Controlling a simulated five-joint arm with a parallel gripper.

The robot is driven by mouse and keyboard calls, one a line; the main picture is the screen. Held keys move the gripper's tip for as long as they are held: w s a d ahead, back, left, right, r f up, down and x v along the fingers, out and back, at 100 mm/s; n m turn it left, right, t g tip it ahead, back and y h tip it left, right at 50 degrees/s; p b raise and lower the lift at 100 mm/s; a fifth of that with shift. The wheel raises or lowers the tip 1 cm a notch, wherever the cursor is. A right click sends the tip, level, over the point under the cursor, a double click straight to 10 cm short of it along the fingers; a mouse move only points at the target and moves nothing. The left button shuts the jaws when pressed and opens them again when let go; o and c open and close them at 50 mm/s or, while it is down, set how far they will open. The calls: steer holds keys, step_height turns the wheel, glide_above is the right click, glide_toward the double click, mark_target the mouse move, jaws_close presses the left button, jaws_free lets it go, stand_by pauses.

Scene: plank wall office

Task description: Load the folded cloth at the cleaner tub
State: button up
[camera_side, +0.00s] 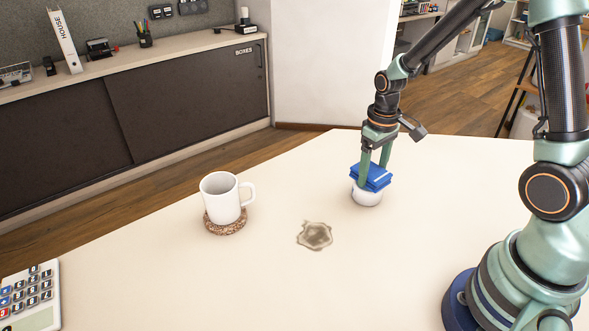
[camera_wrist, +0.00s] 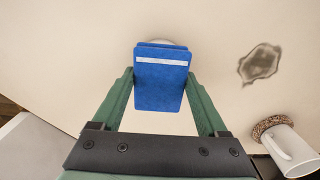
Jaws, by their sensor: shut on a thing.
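The folded blue cloth (camera_side: 371,177) is between the fingers of my gripper (camera_side: 375,165). In the wrist view my gripper (camera_wrist: 160,92) is shut on the cloth (camera_wrist: 160,90), which has a pale stripe across it. The cleaner tub (camera_side: 367,196) is small, white and round. It stands on the table directly under the cloth, which covers its top. I cannot tell whether the cloth touches what is in the tub. In the wrist view only the far edge of the tub (camera_wrist: 165,42) shows behind the cloth.
A dark stain (camera_side: 315,236) lies on the table (camera_side: 270,290), left of the tub. A white mug (camera_side: 223,199) stands on a brown coaster (camera_side: 226,226) farther left. A calculator (camera_side: 32,298) lies at the front left. The table between stain and tub is clear.

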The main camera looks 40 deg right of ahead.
mark_target(373, 171)
steer(key=shift+f, duration=0.6)
stand_by(1.3)
steer(key=shift+r, duration=3.55)
